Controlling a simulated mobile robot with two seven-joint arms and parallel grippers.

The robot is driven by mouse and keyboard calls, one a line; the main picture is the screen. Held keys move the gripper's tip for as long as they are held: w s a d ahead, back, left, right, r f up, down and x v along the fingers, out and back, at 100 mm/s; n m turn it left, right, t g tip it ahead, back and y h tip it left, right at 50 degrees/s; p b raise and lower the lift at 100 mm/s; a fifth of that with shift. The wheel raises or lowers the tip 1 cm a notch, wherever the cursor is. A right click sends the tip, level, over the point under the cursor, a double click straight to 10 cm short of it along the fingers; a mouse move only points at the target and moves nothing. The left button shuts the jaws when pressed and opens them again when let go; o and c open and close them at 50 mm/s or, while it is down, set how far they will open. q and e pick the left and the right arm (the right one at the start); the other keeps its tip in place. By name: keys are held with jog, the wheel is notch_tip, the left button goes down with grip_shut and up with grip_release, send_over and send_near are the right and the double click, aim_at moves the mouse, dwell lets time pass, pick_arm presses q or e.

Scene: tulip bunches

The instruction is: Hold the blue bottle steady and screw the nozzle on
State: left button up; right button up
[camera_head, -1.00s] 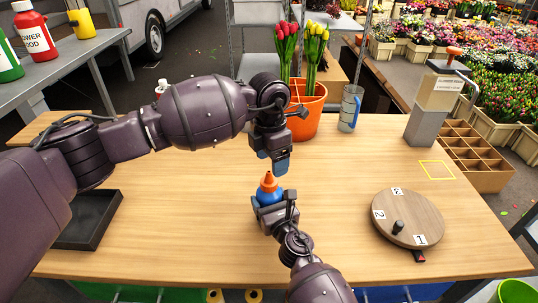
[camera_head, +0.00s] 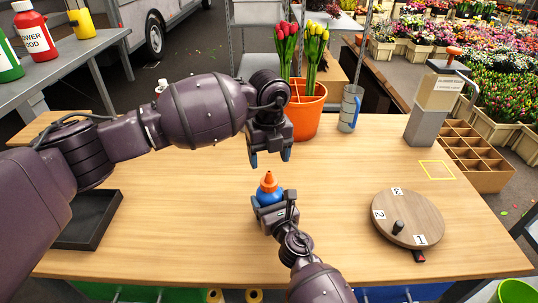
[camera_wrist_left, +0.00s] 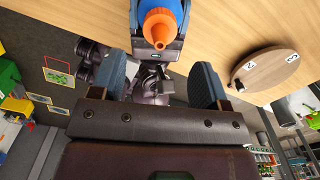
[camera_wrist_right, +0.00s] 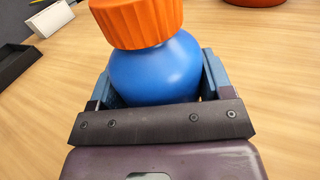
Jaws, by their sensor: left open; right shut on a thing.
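The blue bottle (camera_head: 270,197) stands upright on the table, with the orange nozzle (camera_head: 269,181) on its top. My right gripper (camera_head: 273,206) is shut on the bottle's body; the right wrist view shows the blue body (camera_wrist_right: 155,70) between its fingers and the ribbed orange collar (camera_wrist_right: 138,20) above. My left gripper (camera_head: 270,158) is open and empty, above and apart from the nozzle. In the left wrist view the nozzle (camera_wrist_left: 160,25) lies beyond the open fingers (camera_wrist_left: 160,82). Whether the nozzle is fully tight cannot be told.
A round numbered turntable (camera_head: 407,215) is at the right, a black tray (camera_head: 90,222) at the left. The table between the bottle and turntable is clear.

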aim_at(269, 172)
pick_arm(q)
jog(key=shift+n, duration=0.5)
jog(key=shift+f, duration=4)
